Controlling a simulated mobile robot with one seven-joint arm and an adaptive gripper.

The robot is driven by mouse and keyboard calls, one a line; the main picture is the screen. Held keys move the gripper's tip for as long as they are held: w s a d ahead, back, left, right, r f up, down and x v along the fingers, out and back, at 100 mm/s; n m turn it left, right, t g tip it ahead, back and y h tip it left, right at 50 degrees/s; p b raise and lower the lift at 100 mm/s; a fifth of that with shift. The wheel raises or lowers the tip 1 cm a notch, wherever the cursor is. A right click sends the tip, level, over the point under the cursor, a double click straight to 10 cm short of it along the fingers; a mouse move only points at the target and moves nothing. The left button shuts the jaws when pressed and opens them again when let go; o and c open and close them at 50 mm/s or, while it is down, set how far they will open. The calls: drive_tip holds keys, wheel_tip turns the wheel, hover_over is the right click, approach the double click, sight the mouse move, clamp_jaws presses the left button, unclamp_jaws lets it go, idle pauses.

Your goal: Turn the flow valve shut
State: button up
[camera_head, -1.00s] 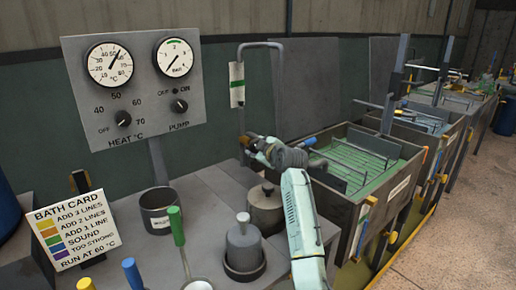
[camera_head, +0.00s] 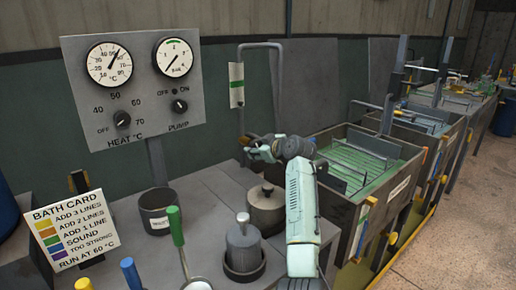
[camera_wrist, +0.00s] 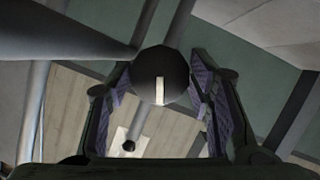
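The flow valve appears to be the dark round knob (camera_wrist: 175,88) with a white stripe in the wrist view, where the stripe runs nearly upright. My gripper (camera_head: 258,147) is at the bent pipe (camera_head: 241,110) in the head view and mostly covers the valve there. In the wrist view its two padded fingers stand apart on either side of the knob. Whether the pads touch the knob is hard to tell.
The gauge panel (camera_head: 140,118) with heat and pump dials stands left. A dark pot (camera_head: 157,221), a lidded pot (camera_head: 265,217) and a grey weight-like object (camera_head: 243,246) sit on the bench below my arm. A bath tank (camera_head: 340,222) with a rack stands right.

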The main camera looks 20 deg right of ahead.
drive_tip(key=o, duration=0.4)
drive_tip(key=shift+c, duration=0.2)
drive_tip(key=v, duration=1.2)
drive_tip(key=x, duration=1)
drive_tip(key=shift+w+a+r, duration=0.2)
drive_tip(key=shift+w, duration=0.15)
drive_tip(key=shift+w+a+f, duration=0.1)
drive_tip(key=shift+w+f, duration=0.2)
drive_tip(key=shift+w, duration=0.25)
